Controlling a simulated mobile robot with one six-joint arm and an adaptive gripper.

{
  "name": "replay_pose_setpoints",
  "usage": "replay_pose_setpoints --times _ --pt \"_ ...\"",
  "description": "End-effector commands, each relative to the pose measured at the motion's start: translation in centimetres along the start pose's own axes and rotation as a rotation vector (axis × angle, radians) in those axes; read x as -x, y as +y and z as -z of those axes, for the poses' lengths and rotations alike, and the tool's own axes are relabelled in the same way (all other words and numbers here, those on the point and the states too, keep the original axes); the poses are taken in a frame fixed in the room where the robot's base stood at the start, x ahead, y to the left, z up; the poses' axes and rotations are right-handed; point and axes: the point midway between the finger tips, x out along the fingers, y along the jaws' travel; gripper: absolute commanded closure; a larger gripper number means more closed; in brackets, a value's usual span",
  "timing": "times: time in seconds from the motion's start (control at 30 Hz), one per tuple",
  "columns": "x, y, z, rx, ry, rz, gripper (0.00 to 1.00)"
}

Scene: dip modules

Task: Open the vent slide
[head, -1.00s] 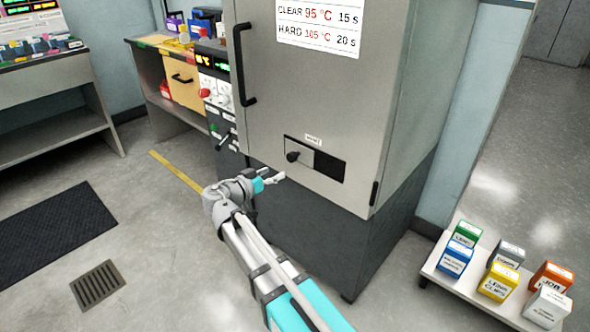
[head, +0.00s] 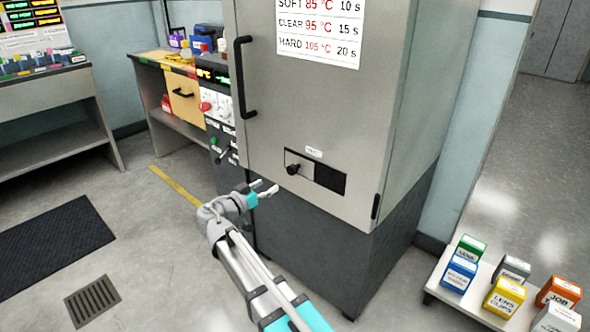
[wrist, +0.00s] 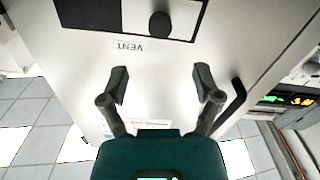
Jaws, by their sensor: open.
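The vent slide (head: 299,163) is a grey plate with a dark round knob (head: 293,169), set in a slot low on the grey cabinet door. The plate covers the left part of the slot, and the dark opening (head: 330,178) shows at the right. In the wrist view the knob (wrist: 160,24) and an upside-down VENT label (wrist: 129,46) show ahead of the fingers. My gripper (head: 266,190) is open and empty, below and left of the knob and apart from it. Its two fingers (wrist: 160,84) are spread wide in the wrist view.
A vertical black door handle (head: 243,78) stands at the door's left edge. A control panel (head: 219,110) with knobs and levers is left of the cabinet. A low shelf (head: 470,302) with several coloured boxes stands at the right.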

Motion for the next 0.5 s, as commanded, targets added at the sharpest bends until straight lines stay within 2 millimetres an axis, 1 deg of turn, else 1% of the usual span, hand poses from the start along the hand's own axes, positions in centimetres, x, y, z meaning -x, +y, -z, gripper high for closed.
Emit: replay_pose_setpoints --times 0.27,0.5 --pt "-3.4 -0.1 0.0 0.0 0.0 -0.001 0.18" --pt "-6.8 0.0 0.0 0.0 -0.001 -0.002 0.18"
